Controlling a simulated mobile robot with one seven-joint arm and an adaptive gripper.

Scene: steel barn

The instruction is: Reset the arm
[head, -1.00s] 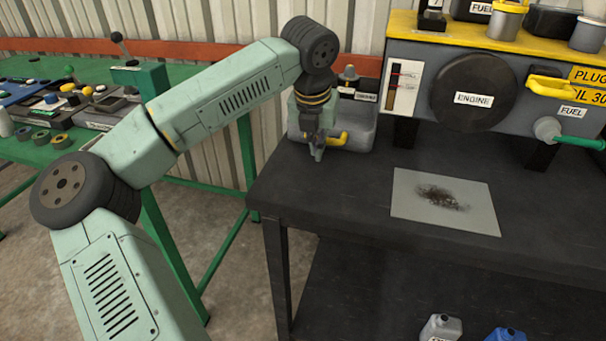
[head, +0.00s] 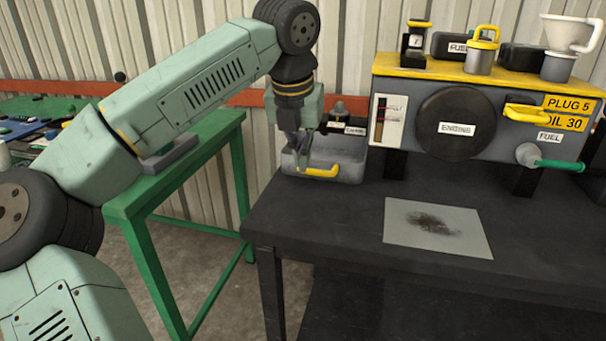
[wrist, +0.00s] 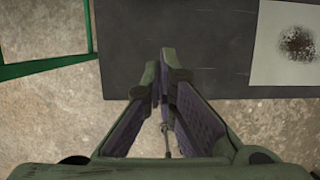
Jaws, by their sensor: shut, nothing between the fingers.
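My arm (head: 205,85) reaches from the lower left up to the top and bends down at the wrist. My gripper (head: 302,165) points down, shut and empty. In the head view it appears in front of the grey bin with a yellow handle (head: 345,165), near the left end of the dark workbench (head: 330,215). In the wrist view my gripper (wrist: 165,95) shows its fingers close together, over the bench's edge and the concrete floor.
A grey sheet with a dark smudge (head: 455,243) lies on the bench. The engine panel (head: 400,125) stands behind it, with fuel cans and a funnel (head: 562,50) on top. A green table (head: 190,165) with small parts stands at the left. The bench's front is clear.

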